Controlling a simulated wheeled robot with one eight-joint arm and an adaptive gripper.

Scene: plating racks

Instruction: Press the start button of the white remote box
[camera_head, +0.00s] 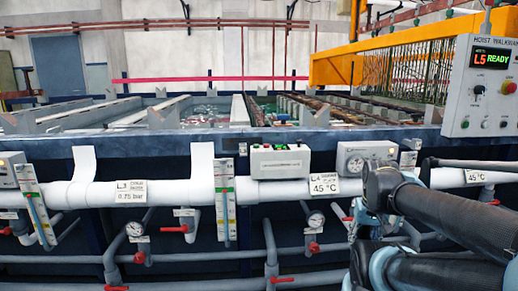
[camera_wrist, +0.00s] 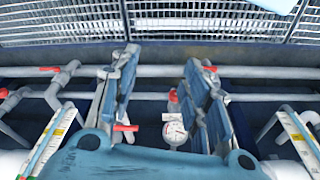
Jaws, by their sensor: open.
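A small white box (camera_head: 280,163) with a green top edge and small buttons on top sits on the thick white pipe in the middle of the head view. I cannot tell which button is start. It does not show in the wrist view. My gripper (camera_wrist: 161,58) is open and empty in the wrist view, its two blue-grey fingers wide apart above pipes and a gauge. In the head view my arm reaches in from the right, its end right of and below the box, apart from it. The fingertips are hard to make out there.
A box with a round dial (camera_head: 364,158) stands right of the white box. A hoist control panel (camera_head: 484,90) reading "L5 READY" hangs at the far right. Gauges and red-handled valves line the lower pipes (camera_head: 200,265). Tanks (camera_head: 200,108) lie behind the blue ledge.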

